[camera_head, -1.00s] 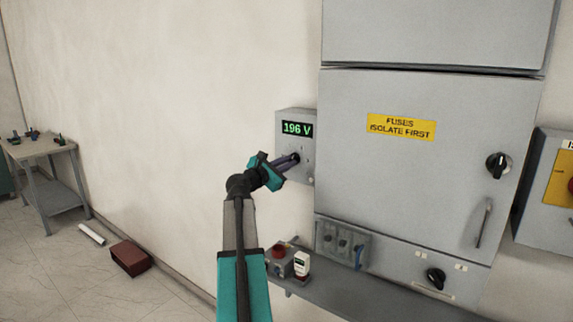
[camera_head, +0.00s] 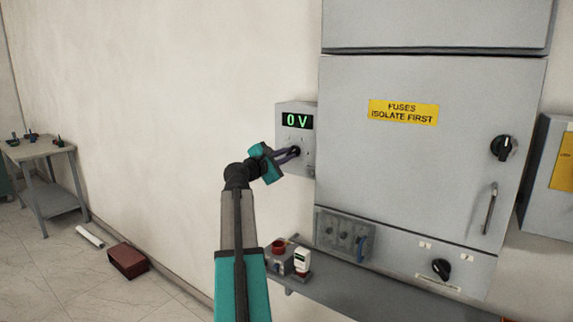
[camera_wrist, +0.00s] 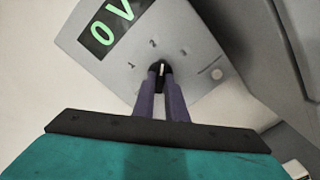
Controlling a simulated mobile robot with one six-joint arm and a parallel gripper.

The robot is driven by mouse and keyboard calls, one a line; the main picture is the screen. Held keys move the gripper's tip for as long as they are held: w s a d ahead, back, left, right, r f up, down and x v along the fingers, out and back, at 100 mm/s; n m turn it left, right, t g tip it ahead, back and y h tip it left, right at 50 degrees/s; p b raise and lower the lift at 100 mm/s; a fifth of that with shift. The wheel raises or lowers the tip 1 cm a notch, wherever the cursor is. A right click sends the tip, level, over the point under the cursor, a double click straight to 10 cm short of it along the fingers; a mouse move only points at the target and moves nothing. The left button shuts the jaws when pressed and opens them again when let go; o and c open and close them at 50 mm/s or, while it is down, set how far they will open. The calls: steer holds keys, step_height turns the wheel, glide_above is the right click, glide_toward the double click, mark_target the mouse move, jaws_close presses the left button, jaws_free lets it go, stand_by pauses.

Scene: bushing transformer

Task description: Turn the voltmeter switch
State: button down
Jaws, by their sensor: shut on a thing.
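The voltmeter box (camera_head: 308,172) is a small grey box on the wall, left of the big cabinet. Its green display (camera_head: 297,121) reads 0 V. The black switch knob (camera_head: 295,151) sits below the display. My gripper (camera_head: 291,153) is shut on the knob from the front left. In the wrist view, the two fingers of my gripper (camera_wrist: 161,85) are on either side of the knob (camera_wrist: 160,68), whose white mark shows between them. Position marks such as 1 and 2 surround the knob. The box face (camera_wrist: 195,80) looks tilted in that view. The fingers partly hide the knob.
The grey cabinet (camera_head: 400,170) with a yellow fuse label stands right of the voltmeter. A shelf (camera_head: 345,290) below carries a red-topped box and a small white device. A bench (camera_head: 48,150) and a brown box (camera_head: 128,261) are at the left.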

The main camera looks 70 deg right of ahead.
steer(key=m+b, duration=0.2)
steer(key=b, duration=0.1)
steer(key=m+b, duration=0.3)
steer(key=b, duration=0.1)
steer(key=shift+w+d+r+m, duration=0.1)
steer(key=shift+w+d+m, duration=0.05)
steer(key=shift+m, duration=0.15)
steer(key=shift+r+m+b, duration=0.15)
steer(key=shift+m+b, duration=0.75)
steer(key=shift+b, duration=0.1)
steer(key=shift+r+m, duration=0.1)
steer(key=shift+m, duration=0.2)
steer(key=c, duration=1.8)
jaws_free()
steer(key=shift+f, duration=0.25)
